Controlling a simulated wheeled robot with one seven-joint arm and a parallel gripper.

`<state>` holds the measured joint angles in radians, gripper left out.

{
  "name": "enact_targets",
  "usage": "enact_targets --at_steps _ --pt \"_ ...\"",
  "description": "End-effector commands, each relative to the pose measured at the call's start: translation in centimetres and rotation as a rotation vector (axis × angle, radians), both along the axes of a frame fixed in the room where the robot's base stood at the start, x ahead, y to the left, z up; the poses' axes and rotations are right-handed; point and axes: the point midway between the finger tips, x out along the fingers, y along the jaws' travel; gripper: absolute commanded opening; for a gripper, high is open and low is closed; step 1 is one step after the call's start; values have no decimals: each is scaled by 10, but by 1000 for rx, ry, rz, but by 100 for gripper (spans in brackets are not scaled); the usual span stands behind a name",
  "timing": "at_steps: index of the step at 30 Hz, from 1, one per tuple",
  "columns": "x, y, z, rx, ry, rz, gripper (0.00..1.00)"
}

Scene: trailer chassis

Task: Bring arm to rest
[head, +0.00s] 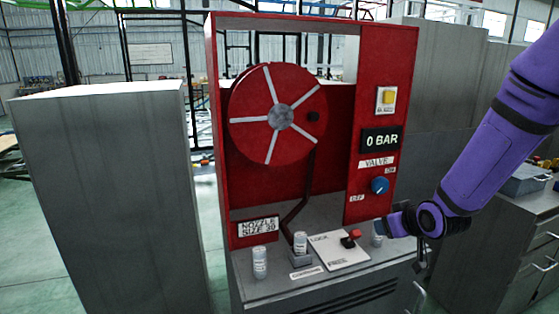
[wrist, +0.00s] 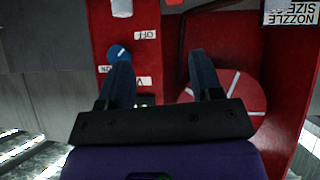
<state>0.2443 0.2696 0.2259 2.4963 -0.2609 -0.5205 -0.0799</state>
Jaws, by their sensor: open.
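My gripper (head: 392,223) is at the end of my purple arm, low in front of the red hose-reel cabinet (head: 403,60). In the wrist view it is open, with nothing between its two fingers (wrist: 162,65). The blue valve knob (head: 380,185) is above the gripper in the head view. It shows by the left finger in the wrist view (wrist: 118,54), which sees the cabinet upside down. The red hose reel (head: 283,117) is behind the right finger there. The gripper overlaps a small white canister (head: 378,238) in the head view; I cannot tell if they touch.
The counter holds a white lock plate (head: 333,256) with a red lever (head: 351,237), and canisters (head: 260,262) and (head: 300,242). A 0 BAR display (head: 381,140) and yellow button (head: 388,97) are on the cabinet. Grey blocks (head: 110,200) stand left and right.

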Motion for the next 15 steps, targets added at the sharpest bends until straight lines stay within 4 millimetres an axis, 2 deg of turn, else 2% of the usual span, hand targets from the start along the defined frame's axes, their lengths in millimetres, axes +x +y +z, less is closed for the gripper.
enact_targets --at_steps 1,8,15 --pt "-5 -1 15 -20 9 -10 60" --pt "-40 -11 67 -76 94 -85 60" --pt "-90 -16 117 -95 181 -164 60"
